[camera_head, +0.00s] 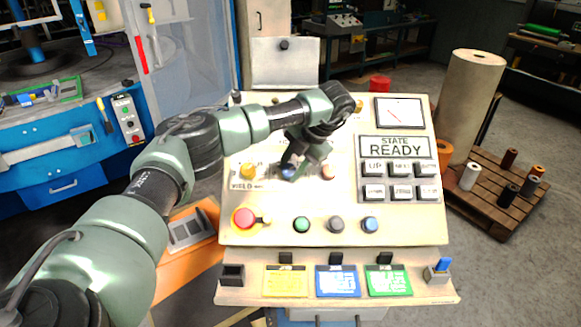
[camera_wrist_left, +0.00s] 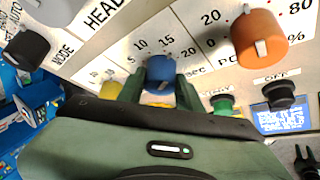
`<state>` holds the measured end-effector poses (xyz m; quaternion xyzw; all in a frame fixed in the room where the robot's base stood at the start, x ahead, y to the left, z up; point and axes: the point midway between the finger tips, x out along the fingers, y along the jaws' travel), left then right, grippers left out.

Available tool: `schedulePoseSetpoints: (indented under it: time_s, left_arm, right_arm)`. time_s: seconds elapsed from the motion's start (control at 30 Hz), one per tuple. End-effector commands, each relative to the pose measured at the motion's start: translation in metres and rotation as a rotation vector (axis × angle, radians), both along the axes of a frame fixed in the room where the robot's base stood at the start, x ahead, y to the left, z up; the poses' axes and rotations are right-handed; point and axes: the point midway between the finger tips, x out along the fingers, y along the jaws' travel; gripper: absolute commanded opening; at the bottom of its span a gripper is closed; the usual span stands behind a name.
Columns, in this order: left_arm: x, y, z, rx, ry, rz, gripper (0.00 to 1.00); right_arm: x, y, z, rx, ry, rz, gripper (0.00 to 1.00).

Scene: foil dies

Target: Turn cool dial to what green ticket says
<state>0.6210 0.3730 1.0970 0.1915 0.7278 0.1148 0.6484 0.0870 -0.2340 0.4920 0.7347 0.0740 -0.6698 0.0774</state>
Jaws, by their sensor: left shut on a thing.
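The blue cool dial (camera_wrist_left: 160,72) sits on a cream panel beside a printed seconds scale; its pointer is toward the scale. My left gripper (camera_wrist_left: 161,92) is shut on this dial, one finger on each side. In the head view the left gripper (camera_head: 289,170) reaches down over the panel and mostly hides the blue dial (camera_head: 288,173). The green ticket (camera_head: 388,281) lies on the front ledge, right of the blue ticket (camera_head: 337,281); its writing is too small to read. My right gripper (camera_wrist_left: 305,160) shows as two dark, parted prongs at the wrist view's corner.
A yellow knob (camera_head: 247,171) and an orange knob (camera_head: 328,172) flank the blue dial closely. A red button (camera_head: 244,218) and several coloured buttons stand nearer the front. A yellow ticket (camera_head: 286,282) lies on the ledge. The display (camera_head: 396,146) reads READY.

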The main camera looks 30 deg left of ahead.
Motion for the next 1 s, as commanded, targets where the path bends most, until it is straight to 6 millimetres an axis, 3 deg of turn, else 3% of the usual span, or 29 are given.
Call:
schedulePoseSetpoints:
  time_s: [0.5,1.0]
  left_arm:
    - [-0.0002,-0.0035,-0.0013,0.194,0.119,-0.33,0.0]
    - [-0.0009,-0.004,-0.0018,0.249,0.155,-0.424,0.0]
  right_arm:
    - [0.0005,-0.0004,-0.0082,-0.001,0.0,0.0,0.36]
    - [0.0005,-0.0017,-0.0101,-0.002,0.0,0.001,0.36]
